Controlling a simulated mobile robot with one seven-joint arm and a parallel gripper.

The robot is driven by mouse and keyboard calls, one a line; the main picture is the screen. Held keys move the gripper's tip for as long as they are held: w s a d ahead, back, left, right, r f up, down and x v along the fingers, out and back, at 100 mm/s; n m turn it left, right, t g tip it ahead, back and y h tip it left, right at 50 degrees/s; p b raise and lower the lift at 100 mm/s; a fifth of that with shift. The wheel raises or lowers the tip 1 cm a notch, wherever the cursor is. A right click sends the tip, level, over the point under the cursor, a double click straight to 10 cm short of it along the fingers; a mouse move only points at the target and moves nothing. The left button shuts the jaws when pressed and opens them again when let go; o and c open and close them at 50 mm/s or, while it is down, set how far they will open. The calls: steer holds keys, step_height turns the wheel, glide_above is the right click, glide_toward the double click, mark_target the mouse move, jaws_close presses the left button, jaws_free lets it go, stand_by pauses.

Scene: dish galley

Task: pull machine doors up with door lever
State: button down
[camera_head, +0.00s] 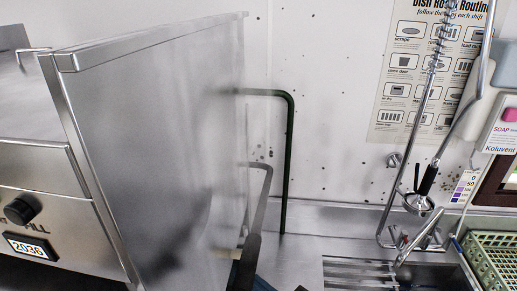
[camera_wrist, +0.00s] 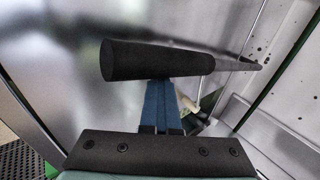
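The dish machine (camera_head: 150,140) fills the left of the head view, with its large steel side panel facing me. The door lever (camera_head: 261,200) is a grey bar beside this panel, bending down to a black grip (camera_head: 245,262). In the wrist view the black grip (camera_wrist: 150,61) lies across the picture, its end face to the left. My gripper (camera_wrist: 162,88) comes up from below with its two blue fingers side by side, a thin line between them. They meet the underside of the grip; their tips are hidden behind it. The grip does not lie between the fingers.
A dark green bent bar (camera_head: 288,150) stands behind the lever. To the right are a sink (camera_head: 435,277), a spray hose with nozzle (camera_head: 420,203) and a green rack (camera_head: 497,258). A poster (camera_head: 430,75) and a soap dispenser (camera_head: 503,128) are on the wall.

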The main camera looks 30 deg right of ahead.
mark_target(248, 266)
steer(key=r, duration=0.1)
steer(key=r+p, duration=0.1)
steer(key=r, duration=0.1)
steer(key=shift+w+d, duration=0.15)
steer(key=shift+w, duration=0.1)
steer(key=w+d+r, duration=0.2)
steer(key=w+r, duration=0.1)
steer(key=r, duration=0.5)
steer(key=w+d+r, duration=0.2)
steer(key=w+r, duration=0.2)
steer(key=r, duration=0.5)
steer(key=s+d+f, duration=0.2)
steer(key=s+d, duration=0.1)
steer(key=s, duration=0.7)
steer(key=shift+d+p, duration=0.35)
steer(key=shift+d, duration=0.05)
steer(key=shift+w, duration=0.1)
stand_by(0.3)
